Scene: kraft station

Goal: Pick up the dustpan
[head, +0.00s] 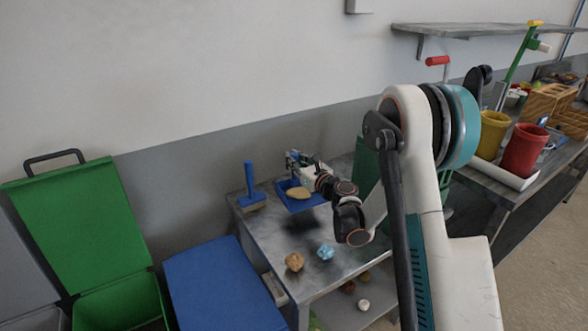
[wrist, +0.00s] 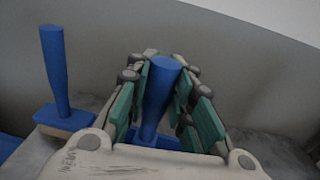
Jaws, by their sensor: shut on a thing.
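The blue dustpan (head: 291,205) is in the head view, over the steel table near the wall. A tan lump (head: 299,193) lies in its pan. My gripper (head: 303,163) is at the dustpan, coming from the right. In the wrist view the green pads of my gripper (wrist: 160,82) stand on both sides of the upright blue dustpan handle (wrist: 158,92) and are shut on it. A dark shadow lies on the table below the pan, and the pan appears to be raised a little. The pan itself is mostly hidden in the wrist view.
A blue hand brush (head: 250,186) stands upright on the table's left; it also shows in the wrist view (wrist: 56,80). A brown crumpled lump (head: 294,262) and a light-blue one (head: 325,252) lie at the front. A green bin (head: 85,230) and a blue lid (head: 220,285) stand left.

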